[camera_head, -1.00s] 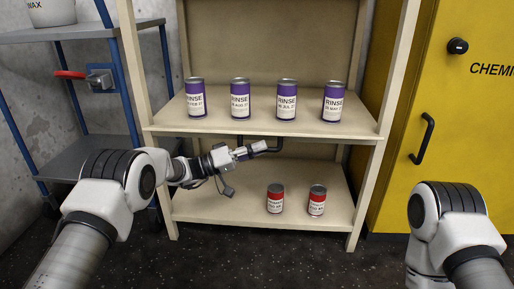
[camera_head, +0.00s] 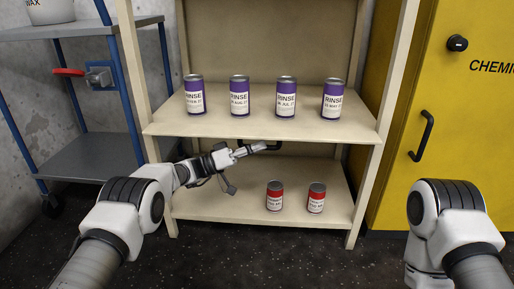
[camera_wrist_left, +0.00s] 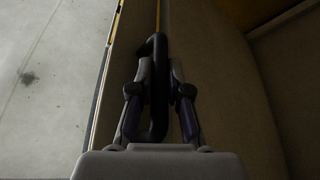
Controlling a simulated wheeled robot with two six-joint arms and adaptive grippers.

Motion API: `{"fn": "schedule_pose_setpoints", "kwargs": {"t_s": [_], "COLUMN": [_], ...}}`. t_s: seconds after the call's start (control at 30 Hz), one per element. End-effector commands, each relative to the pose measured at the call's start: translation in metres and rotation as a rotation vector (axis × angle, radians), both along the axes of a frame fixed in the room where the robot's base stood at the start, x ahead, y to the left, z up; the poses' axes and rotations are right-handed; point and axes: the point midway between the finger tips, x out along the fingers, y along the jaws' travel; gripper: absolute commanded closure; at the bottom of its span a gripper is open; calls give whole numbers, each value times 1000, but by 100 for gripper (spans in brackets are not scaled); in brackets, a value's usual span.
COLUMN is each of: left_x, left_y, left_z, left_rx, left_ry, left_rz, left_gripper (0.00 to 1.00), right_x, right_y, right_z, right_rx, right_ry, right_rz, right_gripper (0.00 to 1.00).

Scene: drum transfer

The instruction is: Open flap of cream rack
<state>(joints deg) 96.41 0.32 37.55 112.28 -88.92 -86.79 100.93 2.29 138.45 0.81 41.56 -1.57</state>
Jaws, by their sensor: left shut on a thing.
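The cream rack (camera_head: 158,129) stands ahead of me, its shelves bearing cans. My left gripper (camera_head: 258,147) reaches to just under the front of the middle shelf. It is shut on a black handle (camera_head: 272,146), a bar under that shelf. In the left wrist view my left gripper (camera_wrist_left: 159,92) has its two fingers on either side of the black handle (camera_wrist_left: 158,115), alongside a cream surface. I cannot make out the flap's outline apart from the rack. My right gripper is out of view; only a right arm link shows.
Several purple RINSE cans (camera_head: 239,96) stand on the middle shelf. Two red cans (camera_head: 274,196) stand on the bottom shelf, below and right of my left gripper. A yellow cabinet (camera_head: 400,195) is at the right, a blue-framed grey shelf (camera_head: 85,158) at the left.

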Motion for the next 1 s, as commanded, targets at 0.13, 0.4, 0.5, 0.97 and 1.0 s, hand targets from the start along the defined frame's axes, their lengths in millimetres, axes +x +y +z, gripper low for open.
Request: {"fn": "schedule_pose_setpoints", "kwargs": {"t_s": [0.13,0.4,0.5,0.97,1.0], "left_x": [0,0,-1,-23,-24], "left_y": [0,0,6,100,104], "left_z": [0,0,-2,-34,-36], "left_rx": [0,0,0,-1,0], "left_ry": [1,1,1,1,1], "left_rz": [0,0,0,1,0], "left_gripper": [59,59,59,59,59], "right_x": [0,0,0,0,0], "right_y": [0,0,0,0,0], "right_z": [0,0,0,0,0], "right_rx": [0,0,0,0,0], "right_ry": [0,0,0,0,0], "right_rz": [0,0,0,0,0], "right_gripper": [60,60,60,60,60]}}
